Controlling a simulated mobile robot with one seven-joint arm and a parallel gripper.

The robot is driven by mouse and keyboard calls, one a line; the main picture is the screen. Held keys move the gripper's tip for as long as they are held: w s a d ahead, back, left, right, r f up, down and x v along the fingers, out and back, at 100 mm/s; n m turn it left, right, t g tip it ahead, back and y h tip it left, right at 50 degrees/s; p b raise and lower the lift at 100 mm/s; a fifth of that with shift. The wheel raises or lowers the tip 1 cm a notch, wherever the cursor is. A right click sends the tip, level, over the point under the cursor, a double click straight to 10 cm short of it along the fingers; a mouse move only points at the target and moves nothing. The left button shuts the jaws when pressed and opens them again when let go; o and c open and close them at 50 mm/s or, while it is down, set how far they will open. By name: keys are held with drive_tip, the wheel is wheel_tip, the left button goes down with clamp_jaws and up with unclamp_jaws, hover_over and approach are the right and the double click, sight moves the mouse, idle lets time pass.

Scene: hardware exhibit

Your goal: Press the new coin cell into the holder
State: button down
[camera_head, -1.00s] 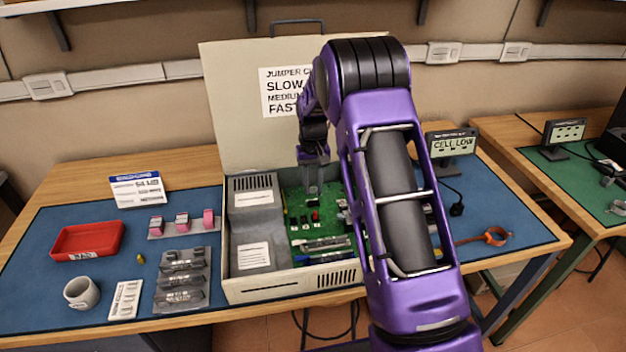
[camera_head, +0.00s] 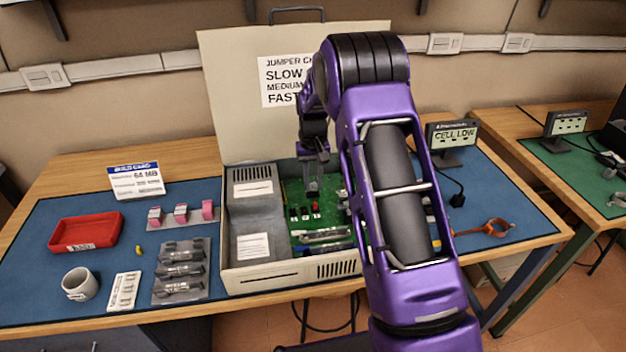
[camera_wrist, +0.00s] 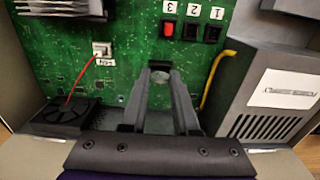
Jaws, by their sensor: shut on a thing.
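My gripper (camera_head: 313,186) is inside the open computer case (camera_head: 290,278), over the back part of the green circuit board (camera_head: 296,190). In the wrist view its two fingers (camera_wrist: 160,76) are close together with a small round silvery disc (camera_wrist: 161,75), seemingly the coin cell, between the tips. The tips are close to the board (camera_wrist: 125,75); I cannot tell whether the disc touches it. I cannot make out the cell holder; the fingers may hide it. A display (camera_head: 452,138) right of the case reads "CELL LOW".
Numbered blocks, one red (camera_wrist: 169,29), sit near the fingertips. A yellow cable (camera_wrist: 214,80), a grey power unit (camera_wrist: 270,95) and a black fan (camera_wrist: 67,116) with a red wire surround the gripper. The raised lid (camera_head: 240,95) stands behind. A red tray (camera_head: 86,232) and mug (camera_head: 79,284) are left.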

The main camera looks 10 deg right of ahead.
drive_tip(key=shift+f+b, duration=0.55)
drive_tip(key=shift+f, duration=0.4)
idle(1.0)
drive_tip(key=c, duration=0.6)
unclamp_jaws()
drive_tip(key=shift+s+d, duration=0.1)
drive_tip(key=shift+d+f, duration=0.15)
drive_tip(key=shift+d, duration=0.05)
drive_tip(key=c, duration=0.3)
drive_tip(key=shift+o, duration=1.1)
drive_tip(key=shift+s, duration=0.1)
drive_tip(key=shift+a, duration=0.4)
